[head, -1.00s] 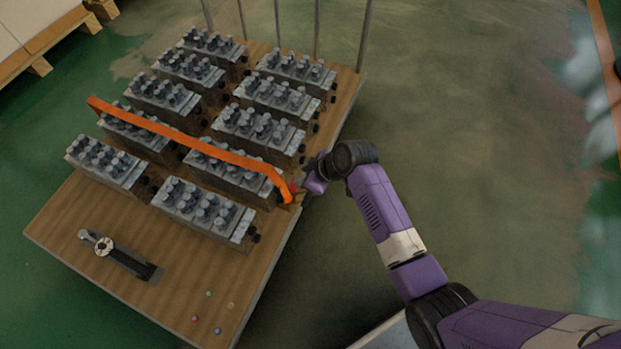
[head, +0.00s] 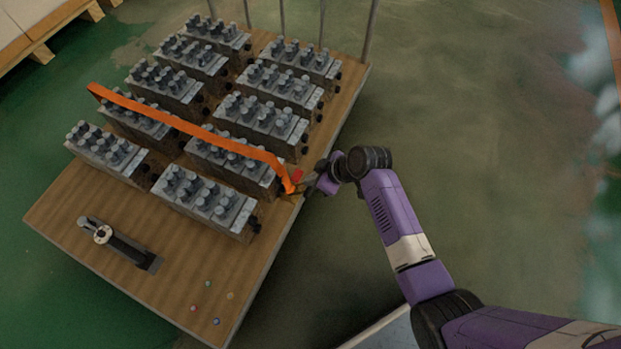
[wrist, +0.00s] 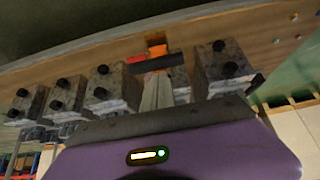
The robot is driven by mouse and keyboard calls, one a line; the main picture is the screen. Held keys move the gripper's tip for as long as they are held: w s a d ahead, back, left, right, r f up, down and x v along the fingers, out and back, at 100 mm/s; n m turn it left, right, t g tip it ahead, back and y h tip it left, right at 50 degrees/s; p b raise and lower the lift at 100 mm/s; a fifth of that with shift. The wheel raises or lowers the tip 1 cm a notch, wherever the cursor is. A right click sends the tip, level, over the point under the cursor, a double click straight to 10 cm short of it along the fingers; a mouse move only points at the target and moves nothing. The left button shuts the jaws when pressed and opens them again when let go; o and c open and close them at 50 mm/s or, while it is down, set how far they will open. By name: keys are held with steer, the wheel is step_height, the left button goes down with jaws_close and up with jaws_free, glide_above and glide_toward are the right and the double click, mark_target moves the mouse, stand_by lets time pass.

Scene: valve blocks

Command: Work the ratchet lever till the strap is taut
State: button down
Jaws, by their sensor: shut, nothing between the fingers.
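An orange strap (head: 190,127) runs over the rows of valve blocks to the near right edge of the wooden pallet (head: 100,205). Its end also shows in the wrist view (wrist: 156,40). The ratchet (head: 291,189) sits at that edge, small and partly hidden. A red piece (head: 297,176), apparently on its lever, stands beside the strap end; red also shows in the wrist view (wrist: 137,58) by a dark bar. My gripper (head: 313,186) is shut and empty, just right of the ratchet. In the wrist view its fingertips (wrist: 158,80) reach close to the bar; I cannot tell whether they touch.
Several grey valve blocks (head: 207,196) stand in two rows. A dark tool-like fitting (head: 120,245) and small coloured dots (head: 208,284) are at the pallet's near end. Posts (head: 322,22) rise at the far edge. The green floor (head: 470,150) right of the pallet is open.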

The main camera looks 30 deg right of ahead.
steer(key=s+d+f+t+y+b, duration=0.1)
steer(key=s+d+f+b, duration=0.3)
steer(key=s+f+b, duration=0.2)
steer(key=shift+s+d+f+t+b, duration=0.2)
steer(key=shift+f+t+b, duration=0.2)
steer(key=shift+f+b, duration=0.65)
steer(key=shift+f+p, duration=0.3)
steer(key=shift+f, duration=0.05)
steer(key=shift+w+r, duration=0.1)
